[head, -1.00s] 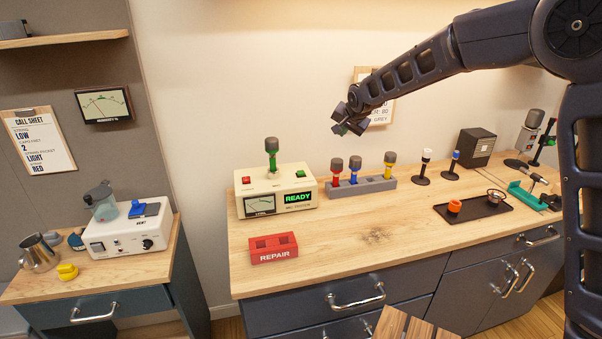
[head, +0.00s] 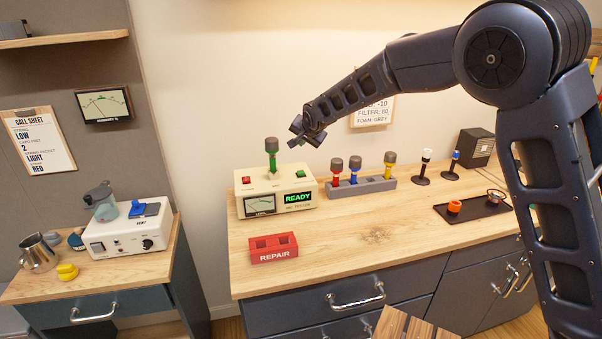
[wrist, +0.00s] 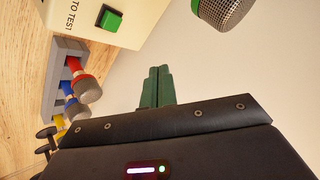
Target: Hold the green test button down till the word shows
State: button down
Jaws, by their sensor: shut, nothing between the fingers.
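The cream mic tester (head: 277,193) stands on the wooden bench, and its lit display (head: 298,198) reads READY in green. The green test button (head: 300,174) is on its top at the right, and it also shows large in the wrist view (wrist: 110,19). A microphone with a green body (head: 272,157) stands upright in the tester's top; its mesh head and green collar show in the wrist view (wrist: 222,10). My gripper (head: 297,143) is in the air above and behind the button, apart from it. Its green fingers (wrist: 158,78) are shut and empty.
A red button (head: 246,180) sits on the tester's left. A grey rack (head: 362,187) with red, blue and yellow microphones stands close on the right.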

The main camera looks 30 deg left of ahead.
aim_at(302, 173)
jog(key=shift+f, duration=4.35)
jog(key=shift+f, duration=0.1)
jog(key=shift+f, duration=0.3)
jog(key=shift+f, duration=0.5)
dwell(0.9)
dwell(1.3)
jog(key=shift+r, duration=0.95)
